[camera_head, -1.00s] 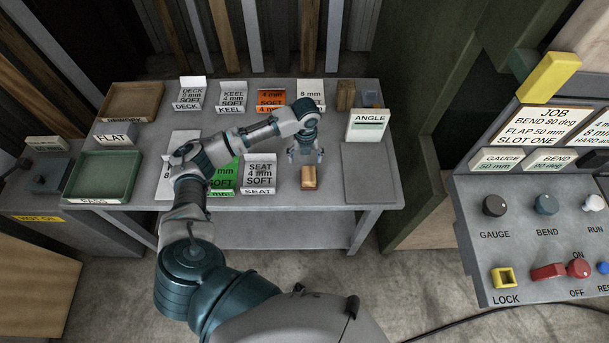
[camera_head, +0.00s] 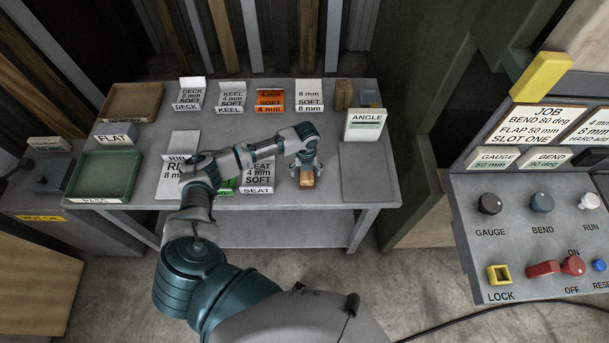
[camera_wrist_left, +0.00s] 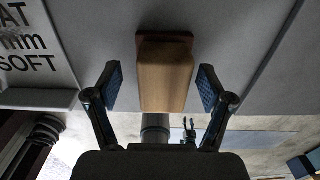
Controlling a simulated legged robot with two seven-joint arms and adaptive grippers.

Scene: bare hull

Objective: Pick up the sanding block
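The sanding block (camera_head: 307,178) is a small tan wooden block on the grey table (camera_head: 345,180), near its front edge. My left gripper (camera_head: 305,167) is right over it in the head view and partly covers it. In the left wrist view the block (camera_wrist_left: 165,72) lies between the two blue-padded fingers of my left gripper (camera_wrist_left: 161,88). The fingers are open, with a visible gap on each side of the block.
A SEAT card holder (camera_head: 257,180) stands just left of the block. An ANGLE sign (camera_head: 365,125) stands behind and right. A green tray (camera_head: 104,175) is at the table's left. A control panel (camera_head: 540,230) stands at the right.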

